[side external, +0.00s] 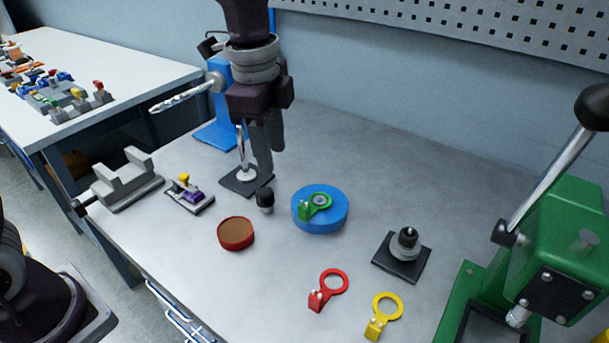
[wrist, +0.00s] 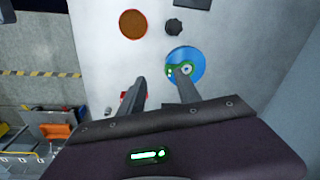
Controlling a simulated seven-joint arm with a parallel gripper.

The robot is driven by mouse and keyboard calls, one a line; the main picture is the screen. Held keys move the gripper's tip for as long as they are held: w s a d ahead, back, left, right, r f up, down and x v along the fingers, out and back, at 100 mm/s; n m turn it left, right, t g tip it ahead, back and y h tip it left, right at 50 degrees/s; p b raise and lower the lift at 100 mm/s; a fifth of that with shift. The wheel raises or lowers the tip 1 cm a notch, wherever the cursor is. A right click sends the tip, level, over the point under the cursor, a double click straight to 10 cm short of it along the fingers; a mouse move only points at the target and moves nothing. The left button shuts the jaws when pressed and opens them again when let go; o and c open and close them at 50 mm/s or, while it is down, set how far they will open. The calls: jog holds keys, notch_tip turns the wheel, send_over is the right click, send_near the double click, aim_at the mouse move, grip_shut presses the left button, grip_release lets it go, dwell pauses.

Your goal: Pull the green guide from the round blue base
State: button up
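The round blue base (side external: 334,223) lies on the grey table. The green guide (side external: 306,210) sits on its top, with its ring around a grey centre piece. In the wrist view the blue base (wrist: 184,53) and green guide (wrist: 171,69) are partly covered by one finger. My gripper (side external: 269,162) is above the table, to the left of and apart from the base in the side view. In the wrist view its two fingers (wrist: 160,78) are spread with nothing between them.
A dark knob (side external: 265,200) and a red-rimmed round tray (side external: 236,245) are left of the base. Red (side external: 328,288) and yellow (side external: 383,315) guides lie in front. A black-based post (side external: 402,254) and a green press (side external: 560,240) stand right. A blue stand (side external: 220,115) is behind my gripper.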

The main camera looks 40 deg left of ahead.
aim_at(304, 205)
jog(key=w+d+f+m, duration=0.1)
jog(key=f, duration=0.1)
jog(key=w+d+f+m, duration=0.1)
jog(key=f, duration=0.1)
jog(key=w+d+f+m+g, duration=0.1)
jog(key=w+f, duration=0.1)
jog(key=f, duration=0.1)
jog(key=shift+w+d+f+m, duration=0.1)
jog(key=shift+d+m, duration=0.15)
jog(key=shift+m, duration=0.15)
notch_tip(304, 205, down, 7)
jog(key=shift+r, duration=0.1)
grip_shut()
